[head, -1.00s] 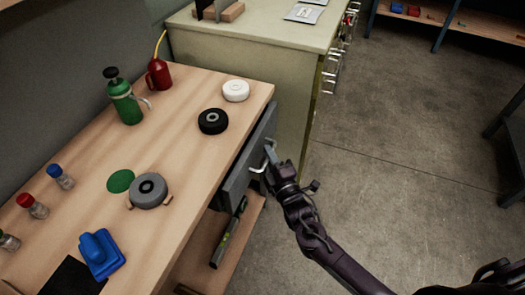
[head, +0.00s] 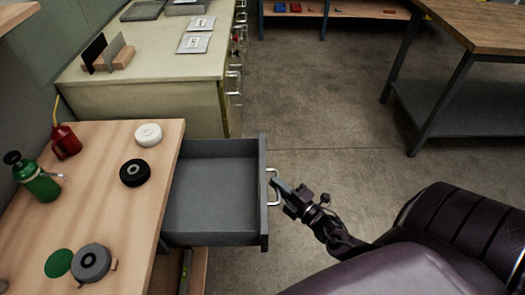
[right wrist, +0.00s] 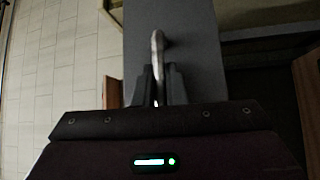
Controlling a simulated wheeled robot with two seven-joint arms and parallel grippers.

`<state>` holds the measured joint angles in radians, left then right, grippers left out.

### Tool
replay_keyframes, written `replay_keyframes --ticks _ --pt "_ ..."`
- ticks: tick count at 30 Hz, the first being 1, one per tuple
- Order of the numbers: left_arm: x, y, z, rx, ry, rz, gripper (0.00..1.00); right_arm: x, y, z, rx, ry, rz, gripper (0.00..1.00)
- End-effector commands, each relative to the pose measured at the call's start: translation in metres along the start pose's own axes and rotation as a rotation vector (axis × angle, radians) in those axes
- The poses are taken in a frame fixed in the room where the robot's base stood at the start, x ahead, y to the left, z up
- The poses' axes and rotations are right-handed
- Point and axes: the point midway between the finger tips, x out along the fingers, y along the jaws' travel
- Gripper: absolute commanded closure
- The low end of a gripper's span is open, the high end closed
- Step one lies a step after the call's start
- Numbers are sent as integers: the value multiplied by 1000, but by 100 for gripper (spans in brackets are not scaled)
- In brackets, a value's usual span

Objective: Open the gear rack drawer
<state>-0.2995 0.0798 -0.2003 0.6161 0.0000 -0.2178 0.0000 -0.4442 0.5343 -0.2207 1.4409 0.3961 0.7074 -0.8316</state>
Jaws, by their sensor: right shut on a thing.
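The gear rack drawer (head: 212,190) is a grey drawer under the wooden workbench. In the head view it stands pulled far out to the right, and its inside looks empty. Its front panel (head: 263,200) carries a pale bar handle (head: 272,187). My right gripper (head: 279,186) is at the handle from the right, shut on it. In the right wrist view the handle (right wrist: 158,65) runs between the two dark fingers of the gripper (right wrist: 160,85), against the grey drawer front (right wrist: 190,45). My left gripper is not in view.
The workbench top (head: 110,220) holds a white roll (head: 148,134), a black roll (head: 134,172), a grey round part (head: 90,262), a green bottle (head: 36,178) and a red oil can (head: 65,140). A cream cabinet (head: 150,105) stands behind the drawer. The floor (head: 330,110) to the right is clear.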

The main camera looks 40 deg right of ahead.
Motion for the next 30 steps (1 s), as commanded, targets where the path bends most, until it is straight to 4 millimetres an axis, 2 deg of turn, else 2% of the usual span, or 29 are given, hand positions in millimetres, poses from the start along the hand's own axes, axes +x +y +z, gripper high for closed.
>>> replay_keyframes --ticks 14,15,19,27,30 --pt "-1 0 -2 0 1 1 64 -5 0 4 0 -1 -1 100" --pt "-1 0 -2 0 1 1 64 -5 0 4 0 -2 -1 84" --pt "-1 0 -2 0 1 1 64 -5 0 4 0 -1 -1 68" --pt "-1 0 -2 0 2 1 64 -5 1 4 0 -1 -1 68" --pt "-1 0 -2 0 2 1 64 -12 0 4 1 -1 -2 68"
